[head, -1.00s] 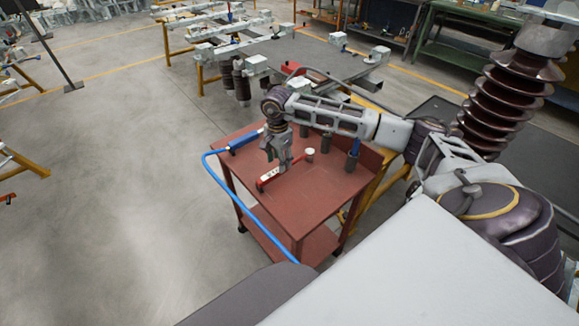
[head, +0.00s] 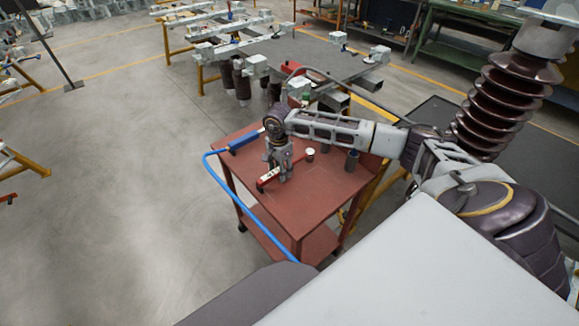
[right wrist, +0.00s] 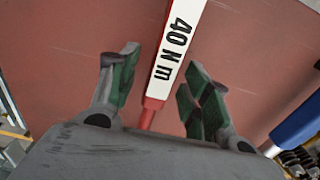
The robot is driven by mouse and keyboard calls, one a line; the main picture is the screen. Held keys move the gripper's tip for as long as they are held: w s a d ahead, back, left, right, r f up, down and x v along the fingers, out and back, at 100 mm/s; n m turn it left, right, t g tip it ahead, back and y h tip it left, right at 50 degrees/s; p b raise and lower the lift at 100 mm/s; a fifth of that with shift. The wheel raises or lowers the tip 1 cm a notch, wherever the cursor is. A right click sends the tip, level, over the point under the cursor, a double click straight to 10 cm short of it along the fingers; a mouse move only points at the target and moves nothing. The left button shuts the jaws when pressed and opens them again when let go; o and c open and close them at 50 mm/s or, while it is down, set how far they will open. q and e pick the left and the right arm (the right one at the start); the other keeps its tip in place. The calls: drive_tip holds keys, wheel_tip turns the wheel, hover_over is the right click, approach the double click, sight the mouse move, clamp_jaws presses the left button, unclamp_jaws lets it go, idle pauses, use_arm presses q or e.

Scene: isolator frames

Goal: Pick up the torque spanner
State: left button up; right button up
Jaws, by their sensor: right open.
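The torque spanner (head: 265,182) is a slim red tool with a white section, lying on the red top of a trolley (head: 325,193). In the right wrist view the spanner (right wrist: 180,45) shows its white part marked "40 N m" and a red part below. My right gripper (head: 279,176) is right over the spanner, pointing down, and hides part of it in the head view. In the right wrist view the gripper (right wrist: 162,78) is open, with the spanner running between its green-padded fingers and a gap on each side. My left gripper is not in view.
The trolley's front is clear.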

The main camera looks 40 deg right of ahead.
clamp_jaws()
drive_tip(key=shift+w+r, duration=0.1)
drive_tip(key=shift+r, duration=0.1)
drive_tip(key=shift+r+b, duration=0.3)
drive_tip(key=shift+r, duration=4.6)
drive_tip(key=shift+n, duration=0.5)
